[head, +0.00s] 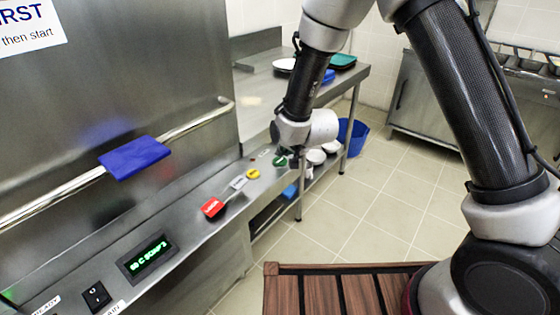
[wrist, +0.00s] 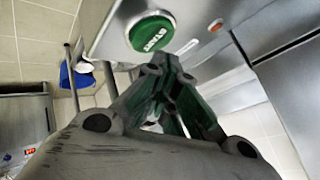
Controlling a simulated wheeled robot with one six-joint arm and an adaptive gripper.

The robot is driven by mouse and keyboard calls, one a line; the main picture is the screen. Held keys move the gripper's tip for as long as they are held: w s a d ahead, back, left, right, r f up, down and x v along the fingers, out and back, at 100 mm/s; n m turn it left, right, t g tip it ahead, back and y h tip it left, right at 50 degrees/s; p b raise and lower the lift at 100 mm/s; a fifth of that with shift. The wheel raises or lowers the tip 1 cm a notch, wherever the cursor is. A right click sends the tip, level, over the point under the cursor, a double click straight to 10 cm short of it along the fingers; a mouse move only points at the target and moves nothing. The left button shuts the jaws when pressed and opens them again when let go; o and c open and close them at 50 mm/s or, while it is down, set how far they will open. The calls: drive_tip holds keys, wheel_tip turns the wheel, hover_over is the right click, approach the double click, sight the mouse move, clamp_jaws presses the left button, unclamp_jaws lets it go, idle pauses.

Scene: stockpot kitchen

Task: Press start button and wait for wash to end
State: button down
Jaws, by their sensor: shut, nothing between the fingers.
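The washer's steel front panel (head: 205,232) runs along the left in the head view. The green round start button (head: 280,160) is at the panel's far end, right by my gripper (head: 292,160). In the wrist view the green button (wrist: 152,33) carries pale lettering that I cannot read surely. My gripper (wrist: 165,65) is shut and empty, its fingertips just below the button in that view. I cannot tell whether they touch it. A lit green display (head: 147,256) sits on the near part of the panel; its text is hard to read.
A red control (head: 213,208), a yellow button (head: 253,174) and a black rocker switch (head: 96,295) share the panel. A bar handle with a blue grip (head: 134,157) crosses the door. A slatted wooden surface (head: 335,292) is at the front. Tiled floor (head: 350,215) lies open beyond.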

sight(283, 159)
drive_tip(key=shift+f, duration=0.1)
idle(0.4)
drive_tip(key=shift+f, duration=0.35)
drive_tip(key=shift+f, duration=0.45)
idle(0.6)
drive_tip(key=shift+r, duration=0.9)
drive_tip(key=shift+r, duration=2.5)
